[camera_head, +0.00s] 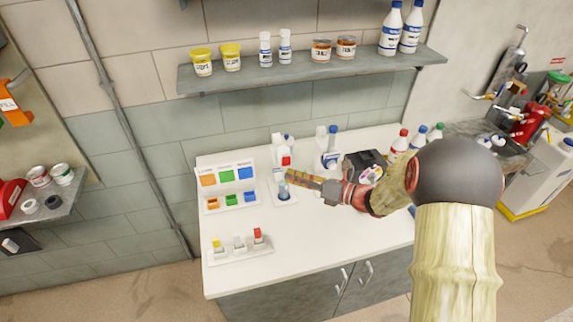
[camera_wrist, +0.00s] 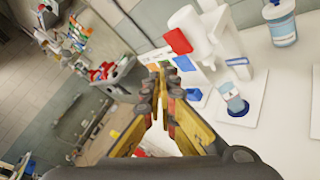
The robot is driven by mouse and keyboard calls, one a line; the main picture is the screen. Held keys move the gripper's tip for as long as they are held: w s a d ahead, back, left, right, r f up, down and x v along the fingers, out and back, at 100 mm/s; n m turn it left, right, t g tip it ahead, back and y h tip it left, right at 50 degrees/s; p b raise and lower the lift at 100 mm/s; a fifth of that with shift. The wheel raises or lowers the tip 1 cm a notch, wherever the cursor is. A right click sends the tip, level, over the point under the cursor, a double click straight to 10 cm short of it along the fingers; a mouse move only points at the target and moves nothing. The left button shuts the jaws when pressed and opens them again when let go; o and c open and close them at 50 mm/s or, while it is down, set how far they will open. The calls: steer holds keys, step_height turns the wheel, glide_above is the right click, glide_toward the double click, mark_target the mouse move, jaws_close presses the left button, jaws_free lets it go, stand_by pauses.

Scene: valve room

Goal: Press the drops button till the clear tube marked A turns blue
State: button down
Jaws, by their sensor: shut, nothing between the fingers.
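The white drops dispenser (camera_head: 278,160) stands on the white counter, with a red button (camera_head: 286,160) on it. In the wrist view the red button (camera_wrist: 178,41) sits beside the dispenser's white bottle (camera_wrist: 192,30). A small clear tube (camera_head: 284,190) with a bluish look stands on a white base below the dispenser. In the wrist view the tube (camera_wrist: 233,101) carries a label with a dark mark, too small to read surely. My gripper (camera_head: 290,175) is shut and empty, in front of the dispenser. In the wrist view its fingertips (camera_wrist: 160,70) are near the red button; contact cannot be told.
A colour chart (camera_head: 227,176) with colour blocks stands left of the dispenser. A rack with yellow, white and red caps (camera_head: 240,248) is at the counter's front left. A bottle (camera_head: 330,150), dark box (camera_head: 363,163) and several capped bottles (camera_head: 419,137) stand right. The counter's front middle is clear.

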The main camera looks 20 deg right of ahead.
steer(key=shift+w, duration=0.9)
stand_by(0.8)
steer(key=shift+w, duration=0.4)
steer(key=shift+w+r, duration=0.1)
steer(key=shift+w, duration=0.4)
stand_by(0.7)
stand_by(0.4)
steer(key=shift+s+p, duration=0.55)
steer(key=shift+s, duration=0.4)
steer(key=shift+s+p, duration=0.9)
steer(key=shift+s, duration=1.6)
